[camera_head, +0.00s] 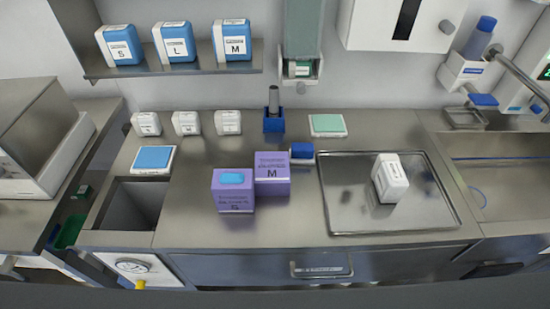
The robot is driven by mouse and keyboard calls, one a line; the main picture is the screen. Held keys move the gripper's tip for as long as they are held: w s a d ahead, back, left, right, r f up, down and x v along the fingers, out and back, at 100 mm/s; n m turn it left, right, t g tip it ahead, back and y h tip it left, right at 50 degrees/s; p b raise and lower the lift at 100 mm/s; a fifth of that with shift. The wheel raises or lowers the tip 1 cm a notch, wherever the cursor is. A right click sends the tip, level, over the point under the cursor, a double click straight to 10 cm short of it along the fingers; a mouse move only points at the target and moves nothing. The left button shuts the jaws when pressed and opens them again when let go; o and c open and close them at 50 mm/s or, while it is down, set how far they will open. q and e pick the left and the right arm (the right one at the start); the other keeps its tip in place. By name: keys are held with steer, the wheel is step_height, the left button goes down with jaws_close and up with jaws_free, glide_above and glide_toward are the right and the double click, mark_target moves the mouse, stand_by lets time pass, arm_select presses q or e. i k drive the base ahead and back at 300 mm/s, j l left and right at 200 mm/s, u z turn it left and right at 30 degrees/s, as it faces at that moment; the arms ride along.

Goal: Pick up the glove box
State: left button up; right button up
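Two purple boxes that look like glove boxes stand together near the front middle of the steel counter. The front-left purple box (233,196) has a blue patch on its top, like a glove poking out; its printed front is too small to read surely. The other purple box (271,178), marked M, stands just behind and to its right, touching or nearly touching it. Both are upright. Neither of my grippers is in view.
A steel tray (340,210) to the right holds a white box (390,178). Small white boxes (186,123), a blue holder (273,122) and a small blue box (301,152) stand behind. An opening (132,205) lies left. A shelf (150,70) holds blue-white boxes.

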mark_target(272, 173)
steer(key=k+z, duration=0.15)
steer(key=k, duration=0.4)
steer(key=k+l+z, duration=0.2)
steer(key=k, duration=0.35)
steer(key=k+z, duration=0.15)
steer(key=k, duration=0.4)
